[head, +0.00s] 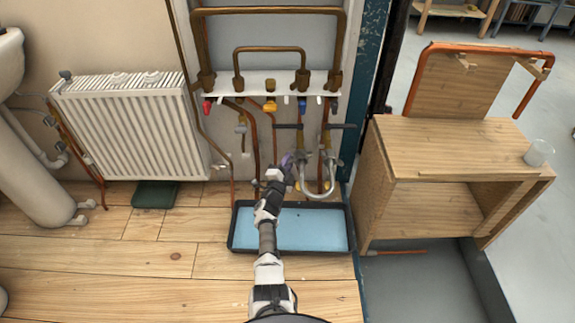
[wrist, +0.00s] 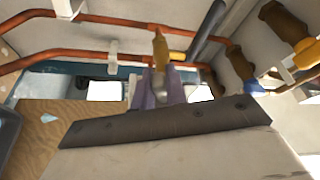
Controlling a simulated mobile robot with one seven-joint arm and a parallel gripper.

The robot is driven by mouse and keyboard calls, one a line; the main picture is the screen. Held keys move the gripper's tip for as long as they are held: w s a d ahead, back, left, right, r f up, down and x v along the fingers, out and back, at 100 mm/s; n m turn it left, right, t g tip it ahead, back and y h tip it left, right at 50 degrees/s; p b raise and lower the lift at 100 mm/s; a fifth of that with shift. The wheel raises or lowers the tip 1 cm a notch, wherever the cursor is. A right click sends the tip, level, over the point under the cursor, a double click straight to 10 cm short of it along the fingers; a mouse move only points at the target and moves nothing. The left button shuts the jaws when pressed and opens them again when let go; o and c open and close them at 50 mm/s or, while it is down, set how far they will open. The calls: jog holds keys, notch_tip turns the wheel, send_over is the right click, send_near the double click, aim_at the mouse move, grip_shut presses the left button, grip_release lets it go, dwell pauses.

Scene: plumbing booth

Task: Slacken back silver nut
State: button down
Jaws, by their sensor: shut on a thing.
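A silver U-shaped pipe (head: 318,192) hangs below the valves in the head view, with silver fittings at its upper ends, one of them a left fitting (head: 302,160). My gripper (head: 288,161) has purple fingers and is close to this left fitting, at its left side. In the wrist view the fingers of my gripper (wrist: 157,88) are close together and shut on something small. What lies between them is hidden, and I cannot tell whether it is the back silver nut.
A black tray (head: 232,235) with a blue bottom lies below the pipes. Copper pipes and a yellow valve (head: 270,105) are above. A white radiator (head: 135,125) stands left, a wooden cabinet (head: 450,145) right. The floor at front left is clear.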

jog(key=shift+f+n, duration=0.15)
jog(key=shift+n, duration=0.25)
jog(key=c, duration=1.4)
grip_release()
jog(key=shift+c, duration=0.2)
